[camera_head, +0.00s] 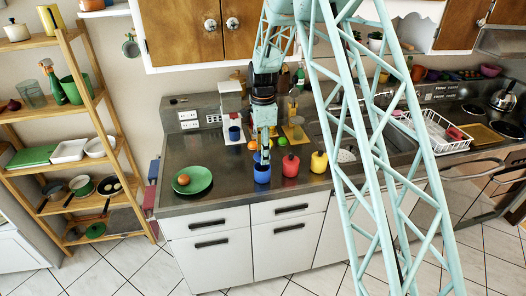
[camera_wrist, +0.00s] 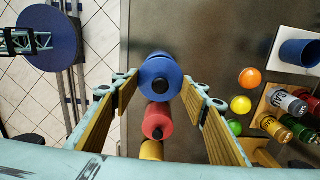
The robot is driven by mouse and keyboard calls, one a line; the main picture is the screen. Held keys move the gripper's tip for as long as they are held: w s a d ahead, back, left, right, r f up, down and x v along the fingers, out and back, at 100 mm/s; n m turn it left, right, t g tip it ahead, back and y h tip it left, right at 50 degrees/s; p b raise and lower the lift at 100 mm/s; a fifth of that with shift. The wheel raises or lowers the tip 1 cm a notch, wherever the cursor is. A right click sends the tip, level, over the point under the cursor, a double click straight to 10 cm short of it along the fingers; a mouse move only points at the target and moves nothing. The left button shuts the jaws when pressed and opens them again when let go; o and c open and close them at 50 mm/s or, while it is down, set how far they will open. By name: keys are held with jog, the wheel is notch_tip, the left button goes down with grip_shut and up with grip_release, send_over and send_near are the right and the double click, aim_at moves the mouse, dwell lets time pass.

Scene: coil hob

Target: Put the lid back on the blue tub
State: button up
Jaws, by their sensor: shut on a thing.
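The blue tub (camera_head: 262,175) stands near the front edge of the counter, left of the red tub (camera_head: 290,165) and the yellow tub (camera_head: 319,162). My gripper (camera_head: 264,156) points straight down over the blue tub. In the wrist view my gripper (camera_wrist: 160,80) has its fingers on both sides of a blue round lid with a dark knob (camera_wrist: 160,83), shut on it. More blue shows just beyond the lid. The lid is over or very near the tub's mouth; I cannot tell whether it touches the rim. The red tub (camera_wrist: 158,122) lies in line behind it.
Orange (camera_wrist: 250,78), yellow (camera_wrist: 240,105) and green (camera_wrist: 235,127) balls lie close by. A tray of bottles (camera_wrist: 268,105) and a blue cup (camera_wrist: 299,52) stand beyond them. A green plate (camera_head: 191,181) is on the left. The counter between plate and blue tub is clear.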

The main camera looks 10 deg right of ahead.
jog(key=shift+f+b, duration=0.8)
jog(key=shift+f, duration=1.05)
jog(key=shift+f+b, duration=0.25)
jog(key=shift+b, duration=0.25)
dwell(1.9)
dwell(0.4)
jog(key=o, duration=0.9)
jog(key=o, duration=0.4)
jog(key=shift+o, duration=0.2)
jog(key=shift+r, duration=0.15)
